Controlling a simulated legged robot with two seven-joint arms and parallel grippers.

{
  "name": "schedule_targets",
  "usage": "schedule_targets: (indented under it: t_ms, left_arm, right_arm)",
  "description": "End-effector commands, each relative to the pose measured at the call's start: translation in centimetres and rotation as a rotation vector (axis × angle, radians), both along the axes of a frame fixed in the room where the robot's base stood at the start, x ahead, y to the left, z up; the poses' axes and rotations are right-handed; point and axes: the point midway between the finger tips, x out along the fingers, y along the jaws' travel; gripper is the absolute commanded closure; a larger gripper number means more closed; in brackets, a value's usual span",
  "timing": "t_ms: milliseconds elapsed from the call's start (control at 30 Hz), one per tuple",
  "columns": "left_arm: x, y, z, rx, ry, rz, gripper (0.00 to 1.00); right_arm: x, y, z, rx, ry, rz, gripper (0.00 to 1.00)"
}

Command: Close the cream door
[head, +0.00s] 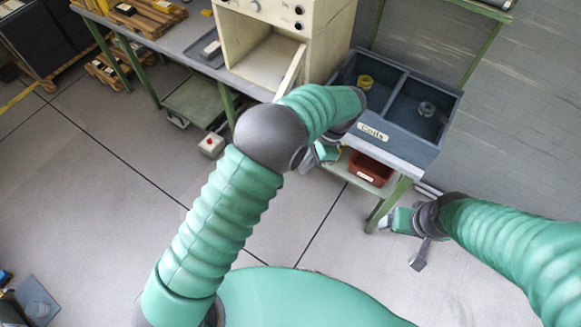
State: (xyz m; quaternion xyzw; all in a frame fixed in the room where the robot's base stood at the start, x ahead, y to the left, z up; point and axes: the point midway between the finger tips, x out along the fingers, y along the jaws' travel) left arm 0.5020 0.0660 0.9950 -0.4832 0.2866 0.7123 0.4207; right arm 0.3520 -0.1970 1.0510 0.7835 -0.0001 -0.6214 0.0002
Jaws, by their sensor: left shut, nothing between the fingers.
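The cream cabinet (330,30) stands on the workbench at the top middle, with an open compartment and dark knobs above it. Its cream door (291,72) stands open, seen nearly edge-on at the right side of the opening and pointing toward me. My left arm covers the door's lower end. My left gripper (310,160) is bent down beyond the arm's wrist, in front of the bench edge. It is shut and empty, partly hidden by my arm. My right gripper (403,237) hangs low at the right, away from the door; its finger gap is unclear.
A blue-grey divided bin (416,148) labelled "Coils" sits right of the cabinet, holding a yellow spool and a grey part. A red-brown bin (371,168) is on the shelf below. A grey tray (211,48) lies left of the cabinet. The floor at left is mostly clear.

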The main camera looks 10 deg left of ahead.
Motion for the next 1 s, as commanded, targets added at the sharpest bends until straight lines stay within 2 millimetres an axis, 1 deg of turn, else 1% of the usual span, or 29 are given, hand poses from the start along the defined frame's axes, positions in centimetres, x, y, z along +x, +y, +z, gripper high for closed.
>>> schedule_targets:
  t_ms: [67,100,200,300,433,767,867,1000]
  left_arm:
    - [-0.5,0.6,-1.3,0.002,0.004,0.001,1.00]
    - [-0.8,1.4,-0.8,0.002,0.001,0.002,1.00]
    - [-1.7,2.7,-0.8,0.000,0.000,0.001,1.00]
    - [-2.2,3.5,-0.9,0.000,-0.001,0.000,1.00]
    - [-2.4,3.9,-1.1,-0.001,-0.002,0.000,1.00]
    - [-2.3,4.1,-1.2,-0.001,-0.001,-0.002,1.00]
    - [-2.4,4.5,-1.1,0.000,-0.002,-0.013,1.00]
    - [-2.5,6.1,-1.0,0.000,0.000,-0.054,1.00]
  right_arm:
    - [0.0,0.0,0.5,0.000,0.000,0.000,0.21]
    - [0.0,0.0,1.0,0.000,0.000,0.000,0.21]
    - [0.0,0.0,1.5,0.000,0.000,0.000,0.21]
    - [0.0,0.0,1.7,0.000,-0.001,0.000,0.21]
    - [0.0,0.0,1.7,0.000,0.000,0.000,0.21]
    - [0.0,0.0,1.7,0.000,0.000,0.000,0.21]
    - [0.0,0.0,1.8,0.000,0.000,0.000,0.21]
    - [0.0,0.0,2.1,0.000,0.000,0.000,0.21]
